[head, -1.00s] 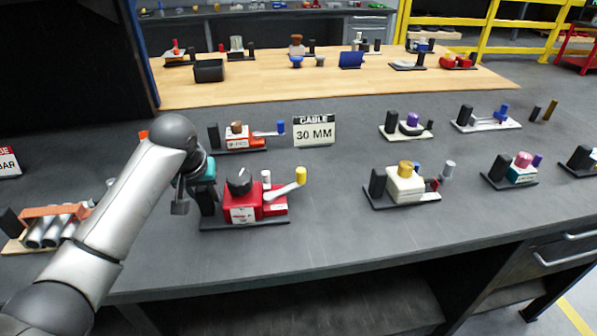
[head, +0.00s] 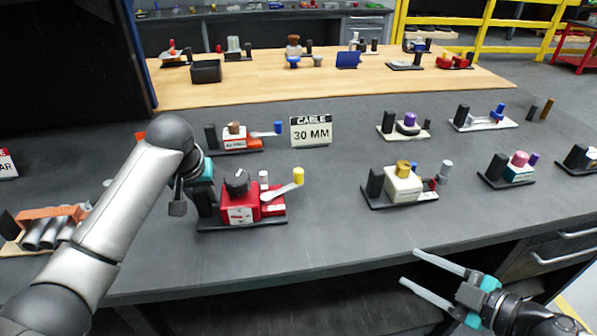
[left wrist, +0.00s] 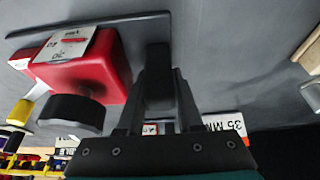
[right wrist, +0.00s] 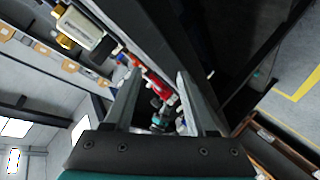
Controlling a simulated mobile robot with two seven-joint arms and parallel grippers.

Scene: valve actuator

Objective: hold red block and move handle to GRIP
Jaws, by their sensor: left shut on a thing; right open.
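The red block (head: 241,209) sits on a dark base plate with a black knob on top and a black upright post (head: 204,203) at its left. A handle (head: 283,190) with a yellow knob (head: 298,176) sticks out to its right. My left gripper (left wrist: 158,90) is shut on the black post beside the red block, and its fingertips are mostly hidden in the head view. My right gripper (head: 411,267) is open and empty, near the front edge of the table at lower right. The label writing on the block is too small to read.
A sign reading CABLE 30 MM (head: 311,131) stands behind the red block. A white block with a gold knob (head: 403,187) stands to the right. Bare table lies between the red block and the white one.

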